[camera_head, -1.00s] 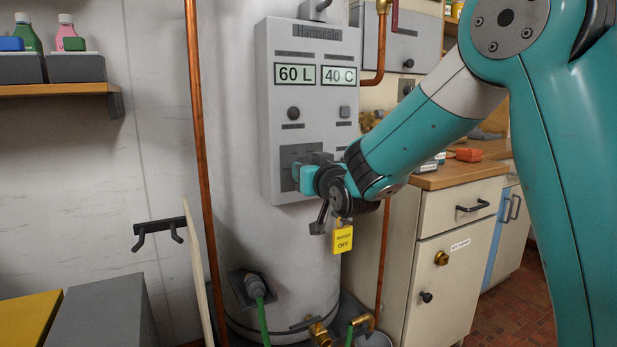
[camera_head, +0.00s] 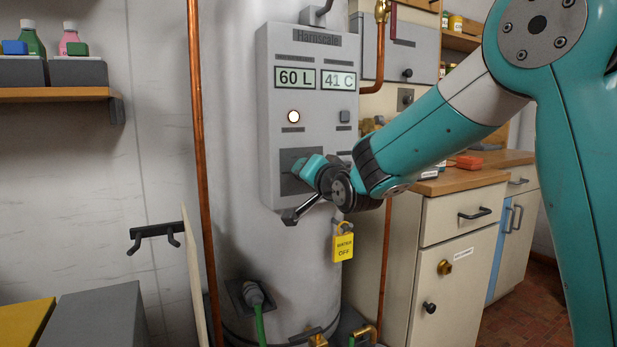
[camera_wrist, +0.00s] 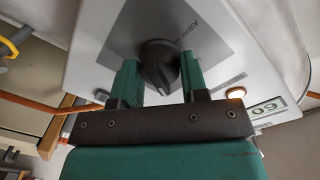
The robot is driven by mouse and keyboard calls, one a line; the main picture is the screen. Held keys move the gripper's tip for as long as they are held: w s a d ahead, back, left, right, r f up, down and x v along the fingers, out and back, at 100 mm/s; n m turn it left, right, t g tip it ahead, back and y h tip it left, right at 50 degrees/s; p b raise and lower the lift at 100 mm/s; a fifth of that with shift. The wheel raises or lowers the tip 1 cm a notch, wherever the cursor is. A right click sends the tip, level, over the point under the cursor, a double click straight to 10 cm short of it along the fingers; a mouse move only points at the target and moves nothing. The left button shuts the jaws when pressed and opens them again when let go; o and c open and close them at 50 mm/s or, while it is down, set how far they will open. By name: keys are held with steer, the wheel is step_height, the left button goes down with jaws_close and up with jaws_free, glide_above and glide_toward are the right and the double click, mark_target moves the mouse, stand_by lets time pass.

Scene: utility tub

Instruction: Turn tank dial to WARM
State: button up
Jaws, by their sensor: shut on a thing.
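The tank (camera_head: 235,150) is a tall pale cylinder with a grey control box (camera_head: 268,110) on its front. The dial (camera_wrist: 158,62) is a dark ridged knob on a grey plate (camera_head: 288,184). My gripper (camera_wrist: 160,75) is shut on the dial, a green finger on each side. In the head view my gripper (camera_head: 305,168) hides the dial.
A copper pipe (camera_head: 197,200) rises left of the tank. A cabinet with a wooden top (camera_head: 440,184) stands at right. A black hook rack (camera_head: 155,232) is on the left wall.

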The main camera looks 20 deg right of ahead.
stand_by(0.5)
steer(key=o, duration=0.9)
steer(key=s, duration=0.5)
steer(key=s+b, duration=0.1)
steer(key=s, duration=1.1)
steer(key=shift+s+d+r+b, duration=0.2)
steer(key=shift+d+r+b, duration=0.1)
steer(key=shift+r+b, duration=0.05)
